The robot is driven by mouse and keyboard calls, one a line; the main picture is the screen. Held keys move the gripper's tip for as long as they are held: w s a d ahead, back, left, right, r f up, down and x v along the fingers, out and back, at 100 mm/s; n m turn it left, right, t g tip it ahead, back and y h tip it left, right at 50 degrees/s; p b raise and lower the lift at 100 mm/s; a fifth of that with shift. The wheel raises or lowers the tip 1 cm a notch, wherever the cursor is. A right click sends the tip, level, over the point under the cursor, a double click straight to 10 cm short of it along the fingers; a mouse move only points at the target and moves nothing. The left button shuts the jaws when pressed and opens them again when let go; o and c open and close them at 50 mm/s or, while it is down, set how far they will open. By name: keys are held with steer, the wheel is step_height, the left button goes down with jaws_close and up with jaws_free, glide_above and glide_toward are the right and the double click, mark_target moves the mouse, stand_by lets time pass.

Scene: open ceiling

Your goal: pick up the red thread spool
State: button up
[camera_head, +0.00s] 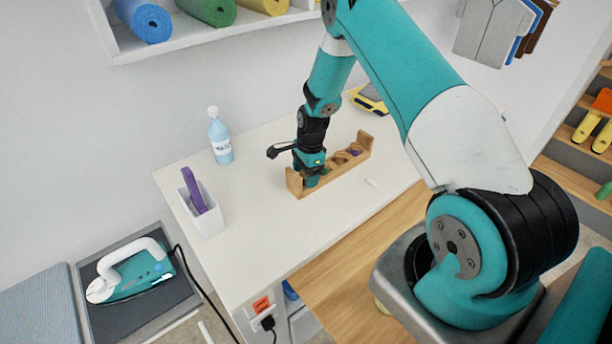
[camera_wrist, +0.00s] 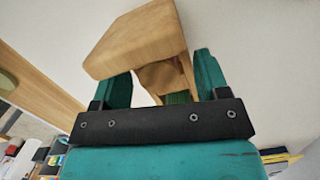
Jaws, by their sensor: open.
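A wooden rack (camera_head: 296,187) lies on the white table, with several wooden spools in it; a green one (camera_head: 326,170) and a purple one (camera_head: 355,153) show. My gripper (camera_head: 312,180) points down at the rack's near left end. In the wrist view, my gripper (camera_wrist: 162,80) is open, with one finger on each side of a round wooden spool end (camera_wrist: 163,76). A strip of green thread (camera_wrist: 180,98) shows below that end. The rack's end block (camera_wrist: 138,40) is just beyond the fingers. I see no red thread in either view; my gripper may hide it.
A light blue bottle (camera_head: 219,142) and a white holder (camera_head: 206,215) with a purple item stand left of the rack. A yellow-and-dark item (camera_head: 369,98) lies behind it. The table front is clear.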

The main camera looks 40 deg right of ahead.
steer(key=shift+s+f, duration=0.2)
steer(key=shift+f, duration=0.1)
steer(key=c, duration=1)
